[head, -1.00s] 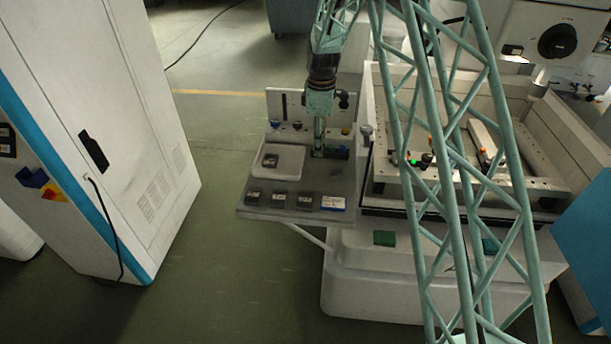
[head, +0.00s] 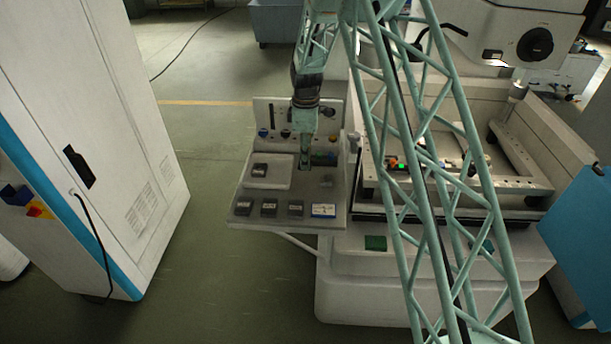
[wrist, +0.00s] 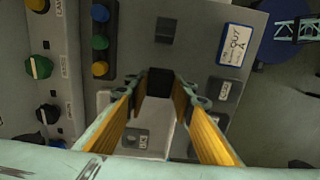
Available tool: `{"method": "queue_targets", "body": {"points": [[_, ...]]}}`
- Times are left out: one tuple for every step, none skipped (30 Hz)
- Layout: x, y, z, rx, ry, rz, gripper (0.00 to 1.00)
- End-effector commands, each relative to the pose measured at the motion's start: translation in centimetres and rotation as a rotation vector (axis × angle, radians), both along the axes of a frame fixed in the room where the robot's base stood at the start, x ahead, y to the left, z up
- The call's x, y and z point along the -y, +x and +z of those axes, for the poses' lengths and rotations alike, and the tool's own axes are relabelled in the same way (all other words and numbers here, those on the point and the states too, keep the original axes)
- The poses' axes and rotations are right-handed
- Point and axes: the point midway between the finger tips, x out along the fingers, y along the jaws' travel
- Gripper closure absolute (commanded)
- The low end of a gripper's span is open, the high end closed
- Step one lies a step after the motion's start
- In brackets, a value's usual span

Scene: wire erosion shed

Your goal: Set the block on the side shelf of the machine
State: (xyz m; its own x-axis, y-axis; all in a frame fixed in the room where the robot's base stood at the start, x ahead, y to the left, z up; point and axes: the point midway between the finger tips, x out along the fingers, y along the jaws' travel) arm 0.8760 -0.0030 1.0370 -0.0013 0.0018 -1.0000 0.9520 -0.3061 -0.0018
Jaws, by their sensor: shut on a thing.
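My gripper (wrist: 162,92) is shut on a dark block (wrist: 160,80), seen between its yellow-sided fingers in the wrist view. In the head view my gripper (head: 305,168) points down over the side shelf (head: 285,221), just right of the pale tray (head: 283,183). The block's underside is hidden, so I cannot tell whether it touches the shelf. Another dark block (head: 259,170) lies in the tray. It also shows below the fingers in the wrist view (wrist: 137,138).
Several dark labelled blocks (head: 269,208) line the shelf's front edge beside a white-and-blue card (head: 323,211). A small grey block (head: 326,180) sits right of my gripper. A button box (head: 324,158) and knob panel (head: 275,112) stand behind. The machine tank (head: 365,190) is at right.

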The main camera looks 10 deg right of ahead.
Motion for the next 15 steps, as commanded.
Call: {"method": "queue_targets", "body": {"points": [[0.0,0.0,-0.6,-0.002,0.001,0.000,0.93],[0.0,0.0,-0.9,-0.001,0.000,0.000,0.93],[0.0,0.0,-1.4,0.000,0.000,0.000,0.93],[0.0,0.0,-1.8,-0.001,0.000,0.000,0.93],[0.0,0.0,-2.1,-0.001,0.000,0.000,0.93],[0.0,0.0,-2.5,-0.001,0.000,0.000,0.93],[0.0,0.0,-2.8,-0.001,0.000,0.000,0.93],[0.0,0.0,-3.0,0.000,0.000,0.000,0.93],[0.0,0.0,-3.2,0.001,0.000,0.000,0.93],[0.0,0.1,-3.3,0.001,0.000,0.000,0.93],[0.0,0.1,-3.4,0.001,0.000,0.000,0.93],[0.0,0.1,-3.5,0.002,0.000,0.000,0.93],[0.0,0.1,-3.6,0.002,0.000,0.000,0.93],[0.0,0.1,-3.6,0.002,0.000,0.000,0.93],[0.0,0.1,-3.7,0.002,0.000,0.000,0.93]]}}
